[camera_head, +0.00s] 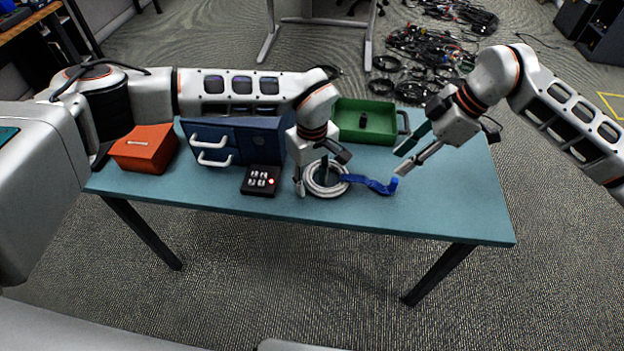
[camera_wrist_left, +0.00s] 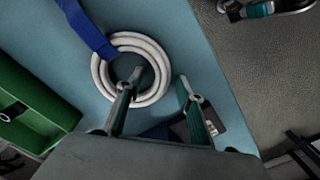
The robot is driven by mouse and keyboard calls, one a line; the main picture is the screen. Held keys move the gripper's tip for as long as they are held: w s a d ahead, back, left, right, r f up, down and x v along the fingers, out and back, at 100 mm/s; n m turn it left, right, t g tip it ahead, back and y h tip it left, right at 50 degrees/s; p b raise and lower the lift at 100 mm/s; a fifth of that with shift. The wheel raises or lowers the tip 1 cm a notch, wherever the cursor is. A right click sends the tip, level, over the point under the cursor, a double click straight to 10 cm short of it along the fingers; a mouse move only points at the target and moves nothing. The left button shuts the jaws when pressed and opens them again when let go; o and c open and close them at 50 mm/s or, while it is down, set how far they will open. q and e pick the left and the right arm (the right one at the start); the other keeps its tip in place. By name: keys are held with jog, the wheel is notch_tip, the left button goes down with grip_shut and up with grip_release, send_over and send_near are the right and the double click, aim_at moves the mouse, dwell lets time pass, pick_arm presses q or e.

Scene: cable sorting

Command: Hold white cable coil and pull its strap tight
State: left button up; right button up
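The white cable coil (camera_head: 338,188) lies on the table; it also shows in the left wrist view (camera_wrist_left: 150,48). Its blue strap (camera_head: 370,183) extends to the right across the table in the head view, and shows at upper left in the left wrist view (camera_wrist_left: 88,28). My left gripper (camera_head: 313,178) points down over the coil with fingers apart. In the left wrist view (camera_wrist_left: 160,88) one finger is over the coil's centre and the other is outside the ring. My right gripper (camera_head: 402,162) is open and empty, just above the strap's free end.
A green bin (camera_head: 366,122) stands behind the coil. A blue drawer box (camera_head: 237,140) and a red box (camera_head: 143,149) stand to the left. A small black switch box (camera_head: 261,181) sits left of the coil. The table's right side (camera_head: 455,195) is clear.

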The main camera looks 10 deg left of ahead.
pick_arm(q)
jog(key=shift+r, duration=0.1)
notch_tip(320, 180, up, 12)
dwell(0.6)
dwell(0.4)
